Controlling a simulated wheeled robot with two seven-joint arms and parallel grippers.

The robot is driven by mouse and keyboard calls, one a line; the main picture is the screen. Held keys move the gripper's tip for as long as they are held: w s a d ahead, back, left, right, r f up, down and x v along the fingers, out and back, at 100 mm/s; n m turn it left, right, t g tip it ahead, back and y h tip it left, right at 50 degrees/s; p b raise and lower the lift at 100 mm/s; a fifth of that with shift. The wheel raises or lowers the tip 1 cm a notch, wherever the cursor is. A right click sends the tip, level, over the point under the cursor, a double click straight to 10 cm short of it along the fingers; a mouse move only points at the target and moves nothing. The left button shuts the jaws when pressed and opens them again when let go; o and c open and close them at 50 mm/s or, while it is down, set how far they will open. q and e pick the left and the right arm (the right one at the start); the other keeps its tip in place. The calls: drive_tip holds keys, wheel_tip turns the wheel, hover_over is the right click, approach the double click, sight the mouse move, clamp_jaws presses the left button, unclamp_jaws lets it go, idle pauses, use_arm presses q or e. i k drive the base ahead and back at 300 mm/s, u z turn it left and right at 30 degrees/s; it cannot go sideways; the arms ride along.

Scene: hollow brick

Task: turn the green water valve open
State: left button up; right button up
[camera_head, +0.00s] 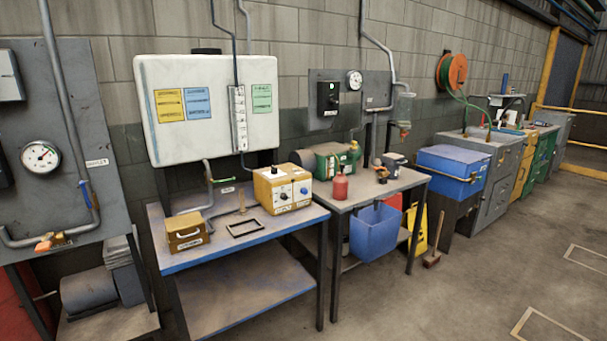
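A small green valve handle (222,180) sits on a grey pipe (207,172) below the white wall cabinet, above the back of the blue-edged workbench (240,256). A small pale label (227,190) is just below the handle. The handle looks roughly level, but it is too small to tell its exact setting. Neither of my grippers is in view, and nothing is seen touching the valve.
The left panel holds a gauge (40,157), a blue lever (86,196) and an orange-red valve (44,245). Open floor (480,270) lies right.

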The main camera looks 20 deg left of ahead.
sight(224, 181)
drive_tip(key=z, duration=0.6)
drive_tip(key=i, duration=1.6)
drive_tip(key=u, duration=0.85)
drive_tip(key=i, duration=0.75)
drive_tip(key=u, duration=0.7)
